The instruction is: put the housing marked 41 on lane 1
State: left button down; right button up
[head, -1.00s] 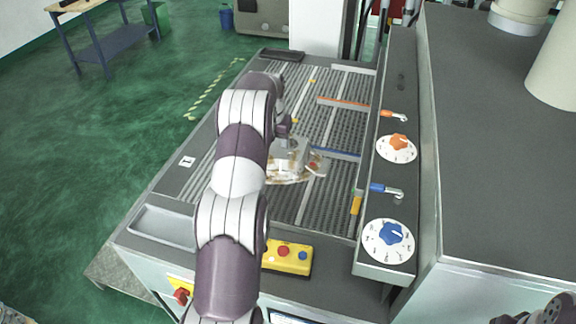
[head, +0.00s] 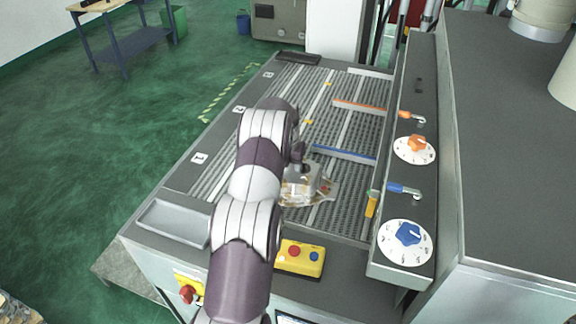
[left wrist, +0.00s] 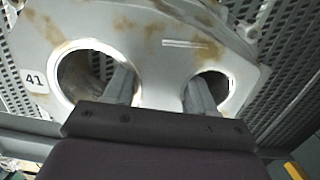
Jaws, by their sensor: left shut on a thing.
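The grey casting housing with brown stains (head: 312,191) is over the near part of the slatted conveyor, in front of the blue divider. In the left wrist view the housing (left wrist: 150,45) carries a tag reading 41 (left wrist: 35,79) and has two round bores. My left gripper (left wrist: 160,90) is shut on it, one finger at each bore. In the head view my arm partly covers the housing, and I cannot tell whether it touches the slats. The lane label 1 (head: 199,158) is on the conveyor's left edge, the nearest of the labels. My right gripper is out of view.
A blue divider (head: 343,154) and an orange divider (head: 358,106) cross the slats. The right-hand panel (head: 385,258) has levers and dials. A yellow button box (head: 300,258) and an empty grey tray (head: 172,222) are at the near edge.

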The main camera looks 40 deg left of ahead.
pick_arm(q)
jog(key=shift+c, duration=1.8)
grip_release()
jog(key=shift+f, duration=0.1)
jog(key=shift+d, duration=0.1)
